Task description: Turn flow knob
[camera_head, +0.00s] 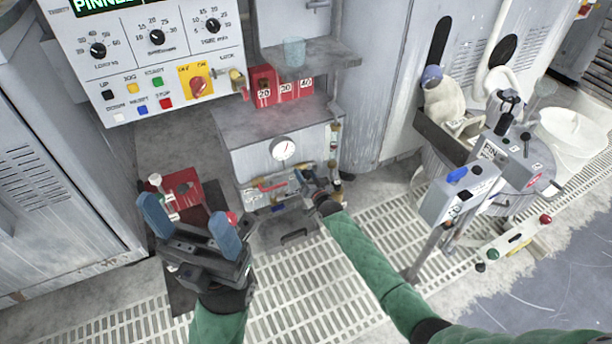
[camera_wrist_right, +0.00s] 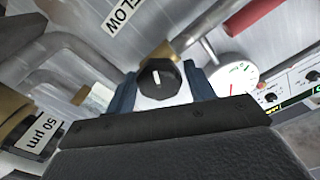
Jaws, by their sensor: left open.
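The flow knob (camera_wrist_right: 160,78) is black and faceted with a white pointer line, in the right wrist view. The pointer stands close to upright in that picture. A FLOW label (camera_wrist_right: 124,14) is above and left of it. My right gripper (camera_wrist_right: 162,90) has one blue finger on each side of the knob, against its edges as far as I can see. In the head view my right gripper (camera_head: 308,190) is at the pipework under the gauge, and the knob is hidden there. My left gripper (camera_head: 190,222) is open and empty, with blue fingers wide apart.
A round white gauge (camera_head: 284,149) sits above the pipework and shows in the wrist view (camera_wrist_right: 237,76). Pipes and a 50 µm label (camera_wrist_right: 38,132) crowd the knob. A red vise-like block (camera_head: 180,190) is behind my left gripper. A control panel (camera_head: 150,60) stands upper left.

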